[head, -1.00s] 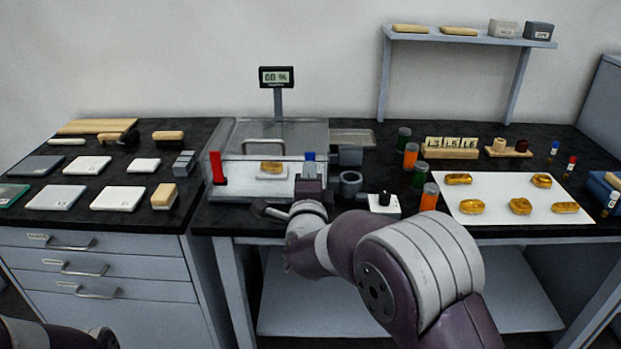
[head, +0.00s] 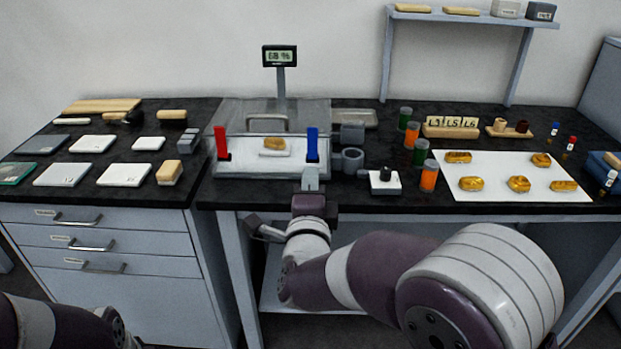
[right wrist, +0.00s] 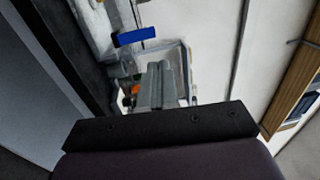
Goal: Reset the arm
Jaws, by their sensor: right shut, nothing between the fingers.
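My right gripper (head: 311,180) is at the front edge of the black counter, in front of a clear box. It is shut and empty; its closed fingers also show in the right wrist view (right wrist: 158,85). The clear box (head: 235,170) holds a gilt fragment (head: 274,144) on a small white block. A red handle (head: 221,142) stands at its left front and a blue handle (head: 312,144) at its right front, just beyond my right fingers. The blue handle also shows in the right wrist view (right wrist: 136,37). Part of my left arm shows at the lower left, but its gripper cannot be made out.
A display (head: 279,56) stands behind the box. Right of my gripper are a small white device (head: 385,188), orange and green jars (head: 429,176), and a white sheet (head: 490,192) with several gilt pieces. White slabs lie on the left cabinet (head: 95,143). Open floor space lies before the counter.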

